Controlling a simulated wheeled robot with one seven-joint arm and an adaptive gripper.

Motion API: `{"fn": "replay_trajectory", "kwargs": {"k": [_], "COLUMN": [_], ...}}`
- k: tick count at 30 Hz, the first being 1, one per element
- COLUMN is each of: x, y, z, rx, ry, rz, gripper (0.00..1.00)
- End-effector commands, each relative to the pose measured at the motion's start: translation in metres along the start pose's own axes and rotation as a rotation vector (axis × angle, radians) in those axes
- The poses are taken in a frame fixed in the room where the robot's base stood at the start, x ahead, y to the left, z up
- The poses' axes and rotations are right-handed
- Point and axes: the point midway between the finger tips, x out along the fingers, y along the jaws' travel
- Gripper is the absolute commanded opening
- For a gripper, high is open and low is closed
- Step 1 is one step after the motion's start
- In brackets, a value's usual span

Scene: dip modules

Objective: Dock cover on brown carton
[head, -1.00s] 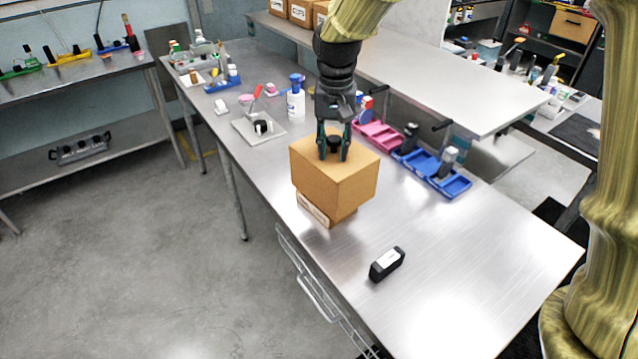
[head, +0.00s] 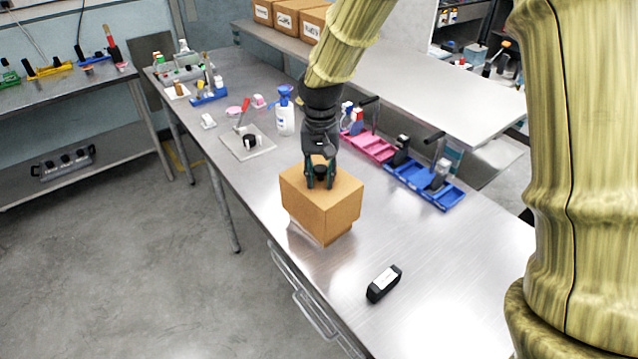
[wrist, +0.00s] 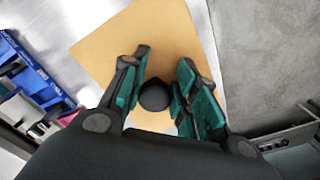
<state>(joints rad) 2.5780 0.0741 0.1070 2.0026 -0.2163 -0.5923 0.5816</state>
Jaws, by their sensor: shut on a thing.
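The cover (head: 341,214) is a brown cardboard box-shaped cap with a black knob on top. My gripper (head: 320,182) is shut on this knob from above; the knob (wrist: 154,96) shows between the green finger pads in the wrist view. The brown top of the cover (wrist: 120,40) fills the middle of that view. The brown carton (head: 322,238) is mostly hidden by the cover. Only a low strip of it shows beneath the cover's lower edge, standing on the metal table. The cover looks roughly level and around the carton's upper part. I cannot tell whether it is fully seated.
A black device (head: 384,284) with a white label lies in front on the table. Blue trays (head: 425,185) and a pink tray (head: 368,146) lie behind to the right. A spray bottle (head: 285,112) and a grey plate (head: 247,142) stand farther back. The table's front right is clear.

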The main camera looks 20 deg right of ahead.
Motion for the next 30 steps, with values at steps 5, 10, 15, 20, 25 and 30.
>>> {"fn": "replay_trajectory", "kwargs": {"k": [5, 10, 15, 20, 25, 30], "x": [0.019, 0.034, 0.035, 0.036, 0.040, 0.040], "y": [-0.001, -0.001, -0.001, -0.002, -0.002, -0.002], "z": [0.001, 0.001, 0.001, 0.001, 0.001, 0.001], "rx": [-0.001, -0.001, -0.002, -0.002, -0.001, -0.002], "ry": [-0.003, -0.002, -0.001, -0.001, -0.001, -0.001], "rz": [0.001, 0.000, 0.000, 0.000, 0.000, 0.000], "gripper": [0.00, 0.00, 0.00, 0.00, 0.00, 0.51]}}
